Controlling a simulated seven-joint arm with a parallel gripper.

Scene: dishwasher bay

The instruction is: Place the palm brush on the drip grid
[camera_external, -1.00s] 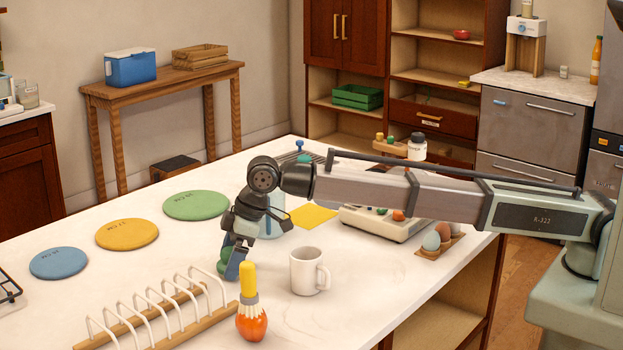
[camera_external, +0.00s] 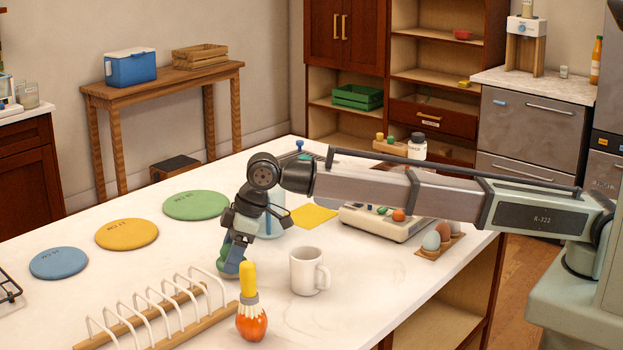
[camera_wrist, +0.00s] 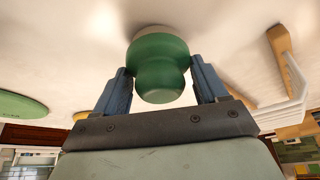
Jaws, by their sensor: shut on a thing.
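The palm brush (camera_wrist: 162,62), a rounded green knob with a pale underside, is between the blue fingers of my gripper (camera_wrist: 162,88). My gripper is shut on it. In the outside view my gripper (camera_external: 236,257) hangs low over the white counter, left of the white mug, with the green brush (camera_external: 226,268) partly hidden by the fingers. I cannot tell whether its underside touches the counter.
Green (camera_external: 196,205), yellow (camera_external: 127,234) and blue (camera_external: 58,263) discs lie left. A yellow sheet (camera_external: 314,216) lies behind the mug.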

